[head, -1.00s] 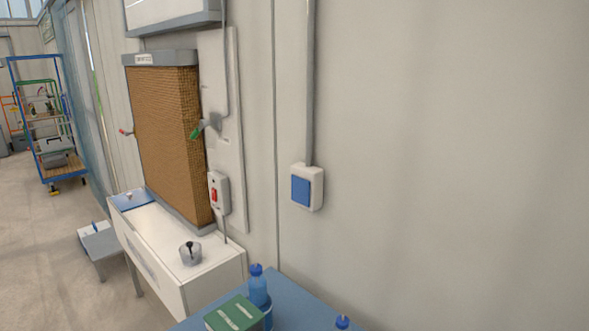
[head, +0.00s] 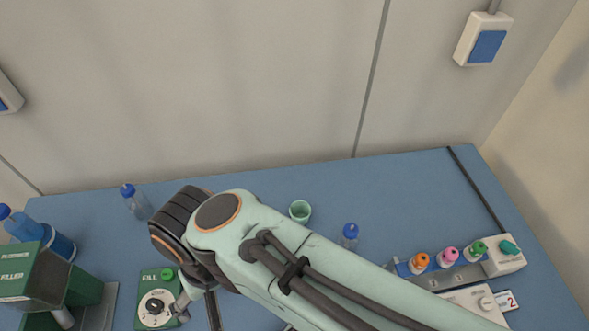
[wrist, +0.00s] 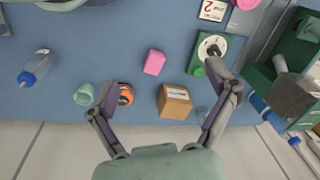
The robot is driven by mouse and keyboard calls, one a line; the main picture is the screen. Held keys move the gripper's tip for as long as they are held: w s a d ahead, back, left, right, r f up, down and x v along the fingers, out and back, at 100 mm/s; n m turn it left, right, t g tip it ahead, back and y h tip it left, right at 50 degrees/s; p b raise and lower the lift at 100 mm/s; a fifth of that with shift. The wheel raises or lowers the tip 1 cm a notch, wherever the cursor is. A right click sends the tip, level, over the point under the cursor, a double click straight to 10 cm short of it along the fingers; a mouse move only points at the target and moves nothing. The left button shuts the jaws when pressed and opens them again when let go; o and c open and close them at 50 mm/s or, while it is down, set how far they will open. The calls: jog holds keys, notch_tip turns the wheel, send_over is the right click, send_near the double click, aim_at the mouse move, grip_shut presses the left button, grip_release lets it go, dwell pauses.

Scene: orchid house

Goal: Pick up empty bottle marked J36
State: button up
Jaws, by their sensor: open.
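My gripper (wrist: 171,84) is open and empty above the table in the wrist view. A clear bottle with a blue cap (head: 137,203) stands at the back left; it is faint beside my right finger in the wrist view (wrist: 206,118). A second blue-capped bottle (head: 349,237) is partly hidden behind my arm; the wrist view shows it at the left (wrist: 36,68), apart from my gripper. A third, blue-filled bottle (head: 24,227) stands by the filler. No J36 mark is readable on any bottle.
The blue table (head: 420,185) holds a green filler (head: 32,275), a FILL control box (head: 157,297), a green cup (head: 300,211), and a rack with colored caps (head: 455,272). A cardboard box (wrist: 174,102), pink block (wrist: 155,62) and orange-black item (wrist: 125,94) lie near my gripper. The wall borders the back.

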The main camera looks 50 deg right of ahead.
jog(key=w+d+m+t, duration=0.1)
jog(key=w+m+t, duration=0.1)
jog(key=w+m, duration=0.5)
jog(key=w+d+f+m, duration=0.2)
jog(key=d+m, duration=0.7)
jog(key=m, duration=0.4)
jog(key=m+g+h, duration=0.2)
jog(key=m, duration=1)
send_over(352, 229)
jog(key=w+a, duration=0.1)
jog(key=w, duration=0.6)
notch_tip(352, 229, down, 9)
jog(key=s+m, duration=0.1)
jog(key=s, duration=0.1)
jog(key=s+f, duration=0.1)
jog(key=s, duration=0.1)
jog(key=s+d+f+m+g+y, duration=0.1)
jog(key=s, duration=0.1)
jog(key=shift+s+f+m, duration=0.2)
jog(key=shift+m, duration=0.1)
jog(key=shift+s+f, duration=0.2)
jog(key=shift+s, duration=0.1)
jog(key=shift+f, duration=0.4)
notch_tip(352, 229, down, 6)
jog(key=shift+r, duration=0.15)
jog(key=c, duration=1.1)
